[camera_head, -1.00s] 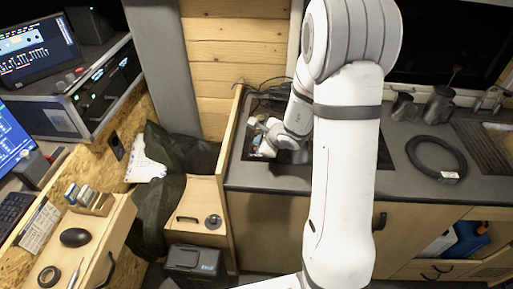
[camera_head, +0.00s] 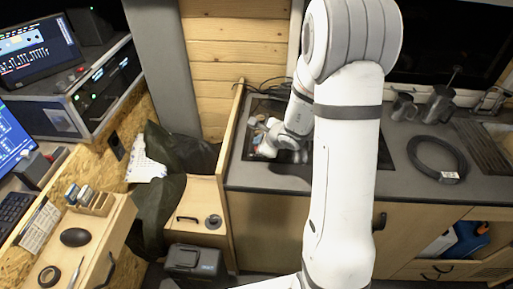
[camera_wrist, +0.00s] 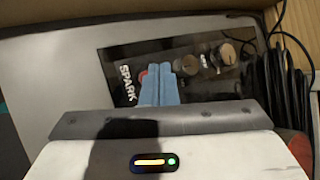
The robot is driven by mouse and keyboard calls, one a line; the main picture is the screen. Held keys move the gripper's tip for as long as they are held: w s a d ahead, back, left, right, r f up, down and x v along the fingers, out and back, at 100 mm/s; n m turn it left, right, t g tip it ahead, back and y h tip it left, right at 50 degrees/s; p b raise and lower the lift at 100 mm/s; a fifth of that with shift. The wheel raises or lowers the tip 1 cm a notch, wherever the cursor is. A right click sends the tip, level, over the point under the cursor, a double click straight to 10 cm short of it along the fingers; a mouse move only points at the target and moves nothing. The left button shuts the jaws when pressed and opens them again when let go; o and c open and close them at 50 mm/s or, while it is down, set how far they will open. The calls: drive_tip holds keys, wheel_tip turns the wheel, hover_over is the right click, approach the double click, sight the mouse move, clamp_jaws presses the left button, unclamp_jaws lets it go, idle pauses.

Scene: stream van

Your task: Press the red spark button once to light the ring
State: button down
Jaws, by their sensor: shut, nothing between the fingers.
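In the wrist view, a black panel (camera_wrist: 200,89) carries the white word SPARK. The red spark button (camera_wrist: 143,75) shows as a small red patch beside the left edge of my blue fingers, which partly cover it. My gripper (camera_wrist: 161,70) is shut and empty, its fingertips together over the panel next to the button. I cannot tell whether the tips touch the button or panel. In the head view my white wrist hangs low over the dark cooktop area (camera_head: 249,150) at the counter's left end; the button cannot be made out there.
Knobs (camera_wrist: 228,53) stand on the panel right of my fingers. Black cables (camera_wrist: 272,95) lie along its right side. A wooden partition (camera_head: 236,125) rises at the counter's left end. A coiled black hose (camera_head: 437,157) and a dark pot (camera_head: 438,105) stand farther right.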

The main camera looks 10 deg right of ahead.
drive_tip(key=shift+f+b, duration=0.25)
drive_tip(key=shift+b, duration=0.1)
drive_tip(key=shift+f+b, duration=0.25)
drive_tip(key=shift+b, duration=0.25)
drive_tip(key=shift+f+b, duration=0.4)
drive_tip(key=shift+b, duration=0.25)
idle(0.6)
idle(0.3)
drive_tip(key=shift+r+p, duration=0.45)
drive_tip(key=shift+r, duration=0.45)
wheel_tip(320, 180, up, 5)
drive_tip(key=p, duration=0.3)
idle(0.6)
